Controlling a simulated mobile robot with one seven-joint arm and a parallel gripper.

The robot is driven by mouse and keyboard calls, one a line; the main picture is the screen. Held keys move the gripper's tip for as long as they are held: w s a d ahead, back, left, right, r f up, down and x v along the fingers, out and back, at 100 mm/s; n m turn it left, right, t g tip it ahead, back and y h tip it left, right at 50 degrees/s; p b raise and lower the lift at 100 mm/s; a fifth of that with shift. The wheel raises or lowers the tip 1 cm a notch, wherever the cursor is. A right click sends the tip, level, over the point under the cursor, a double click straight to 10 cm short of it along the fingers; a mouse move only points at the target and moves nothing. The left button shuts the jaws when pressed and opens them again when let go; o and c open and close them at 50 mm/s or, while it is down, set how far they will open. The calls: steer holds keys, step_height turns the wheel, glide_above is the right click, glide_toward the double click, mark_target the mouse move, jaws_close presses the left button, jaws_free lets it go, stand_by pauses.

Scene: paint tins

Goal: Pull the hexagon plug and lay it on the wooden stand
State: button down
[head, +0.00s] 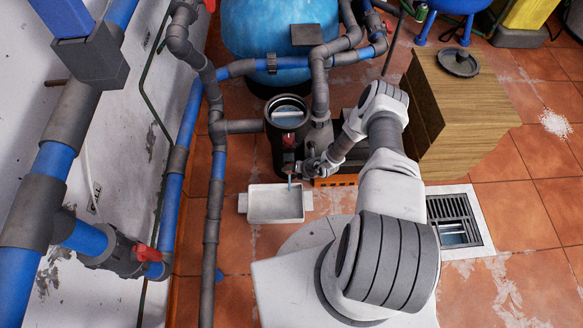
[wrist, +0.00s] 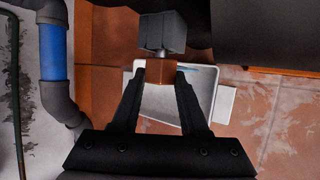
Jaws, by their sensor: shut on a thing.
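In the wrist view, my gripper (wrist: 161,75) is shut on a small brown block, which I take to be the hexagon plug (wrist: 160,70). The plug sits below a grey block-shaped fitting (wrist: 161,32), with a short pale metal piece between them. I cannot tell whether it is still seated. In the head view, my gripper (head: 298,168) is low at the front of the black pump pot (head: 273,139), and the plug is too small to make out there. The wooden stand (head: 480,125) is at the right, with a dark round lid (head: 458,62) on top.
A white tray (head: 256,208) lies on the floor below my gripper, with a thin bluish streak above it. Grey and blue pipes (head: 212,200) run along the left. A floor drain (head: 453,221) lies at the right. The stand's top is clear in front of the lid.

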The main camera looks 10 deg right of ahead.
steer(key=shift+s+a+p, duration=0.2)
steer(key=shift+s+p, duration=0.5)
steer(key=shift+s, duration=0.25)
steer(key=shift+s+a+p, duration=0.2)
steer(key=shift+s+p, duration=0.45)
steer(key=shift+s, duration=0.25)
steer(key=shift+s, duration=0.15)
